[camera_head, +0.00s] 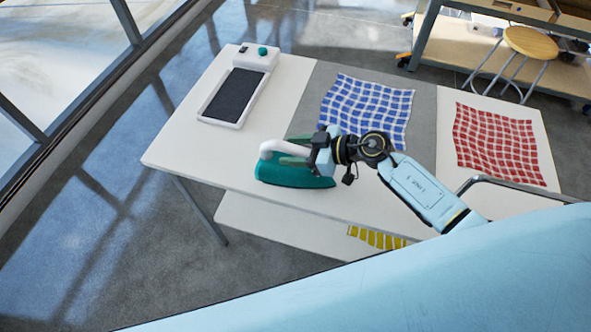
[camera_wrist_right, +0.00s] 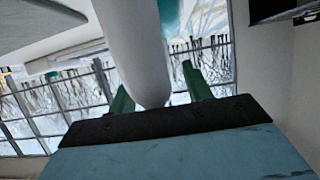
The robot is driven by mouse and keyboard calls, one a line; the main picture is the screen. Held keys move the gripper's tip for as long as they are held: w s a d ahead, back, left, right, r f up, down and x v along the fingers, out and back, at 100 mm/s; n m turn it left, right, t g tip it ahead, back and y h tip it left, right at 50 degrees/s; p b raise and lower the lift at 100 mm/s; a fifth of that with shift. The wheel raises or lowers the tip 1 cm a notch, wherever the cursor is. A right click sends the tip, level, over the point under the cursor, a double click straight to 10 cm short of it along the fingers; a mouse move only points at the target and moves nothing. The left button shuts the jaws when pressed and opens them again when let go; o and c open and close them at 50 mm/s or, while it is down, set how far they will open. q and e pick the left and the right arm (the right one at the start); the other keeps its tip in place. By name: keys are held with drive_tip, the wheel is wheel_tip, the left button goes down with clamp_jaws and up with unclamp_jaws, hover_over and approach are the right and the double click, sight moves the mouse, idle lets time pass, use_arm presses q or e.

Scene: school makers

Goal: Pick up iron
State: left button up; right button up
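The iron (camera_head: 287,176) has a teal body and a white handle, and it sits near the front edge of the white table. My right gripper (camera_head: 290,153) is at the iron, with its green fingers beside the handle. In the right wrist view, the white handle (camera_wrist_right: 140,55) runs between the two green fingers (camera_wrist_right: 160,95). A gap shows between the handle and the right-hand finger, so the gripper looks open around the handle. My left gripper is not in view.
A white tray with a dark pad (camera_head: 233,95) lies at the table's back left. A blue checked cloth (camera_head: 366,103) lies on a grey area, and a red checked cloth (camera_head: 500,143) lies to the right. A yellow cloth (camera_head: 375,238) is on the lower shelf. A stool (camera_head: 530,43) stands beyond.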

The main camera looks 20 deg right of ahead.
clamp_jaws()
idle(1.2)
drive_tip(key=shift+w+r, duration=0.1)
drive_tip(key=shift+r, duration=0.1)
